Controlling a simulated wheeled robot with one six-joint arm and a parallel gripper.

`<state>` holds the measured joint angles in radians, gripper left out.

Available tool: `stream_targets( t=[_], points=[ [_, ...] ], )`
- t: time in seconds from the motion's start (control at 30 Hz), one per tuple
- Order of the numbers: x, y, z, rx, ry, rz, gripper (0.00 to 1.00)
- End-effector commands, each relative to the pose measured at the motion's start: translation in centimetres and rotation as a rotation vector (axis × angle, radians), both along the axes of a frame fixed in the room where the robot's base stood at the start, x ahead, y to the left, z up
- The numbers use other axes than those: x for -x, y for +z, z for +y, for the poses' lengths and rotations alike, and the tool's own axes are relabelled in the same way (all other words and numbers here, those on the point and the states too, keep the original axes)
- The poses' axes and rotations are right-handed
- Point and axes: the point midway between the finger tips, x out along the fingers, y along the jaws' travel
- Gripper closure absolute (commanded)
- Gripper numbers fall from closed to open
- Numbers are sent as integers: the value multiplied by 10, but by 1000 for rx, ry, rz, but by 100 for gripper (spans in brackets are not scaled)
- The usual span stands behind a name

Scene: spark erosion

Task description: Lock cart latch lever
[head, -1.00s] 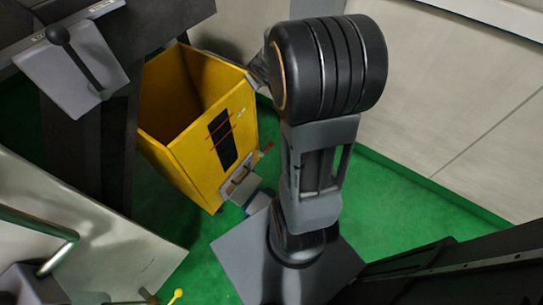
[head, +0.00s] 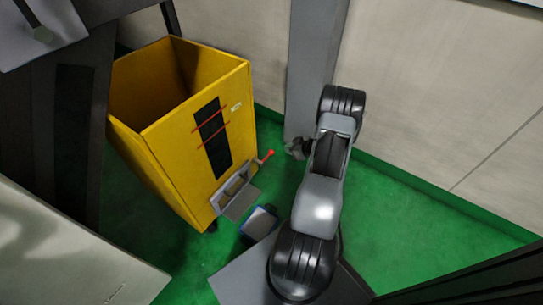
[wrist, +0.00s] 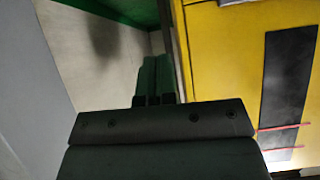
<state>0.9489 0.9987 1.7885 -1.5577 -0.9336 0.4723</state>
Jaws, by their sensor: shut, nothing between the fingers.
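The yellow cart (head: 165,165) stands on the green floor in the head view, open at the top, with a black strip on its front. A grey latch bracket (head: 232,190) is low on that front. The latch lever (head: 265,157) has a red tip and sticks out up and to the right. My gripper (head: 292,148) is to the right of the lever, apart from it in the picture. In the wrist view my gripper (wrist: 155,75) is shut and empty, with the cart (wrist: 225,50) to its right. The lever is not clear there.
A grey post (head: 312,70) and a pale wall (head: 430,90) stand behind my arm. A blue-edged grey item (head: 260,224) lies on the floor below the latch. A pale panel (head: 70,250) fills the lower left. Green floor is clear at right.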

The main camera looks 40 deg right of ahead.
Motion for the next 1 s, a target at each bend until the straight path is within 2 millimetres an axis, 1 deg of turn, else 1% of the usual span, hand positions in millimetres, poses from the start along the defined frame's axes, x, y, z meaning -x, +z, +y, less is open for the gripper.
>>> stream_targets(
  t=[0.23, 0.37, 0.6, 0.87, 0.9, 1.0],
  points=[
    [-2, -2, 1, 1, 1, 1, 100],
    [-12, -10, 5, 2, 3, 0, 100],
    [-45, -36, 18, 3, 4, 1, 100],
    [-81, -61, 32, 3, 3, 0, 100],
    [-81, -68, 31, 2, 0, 0, 100],
    [-82, -80, 32, 1, -1, 1, 100]
  ],
)
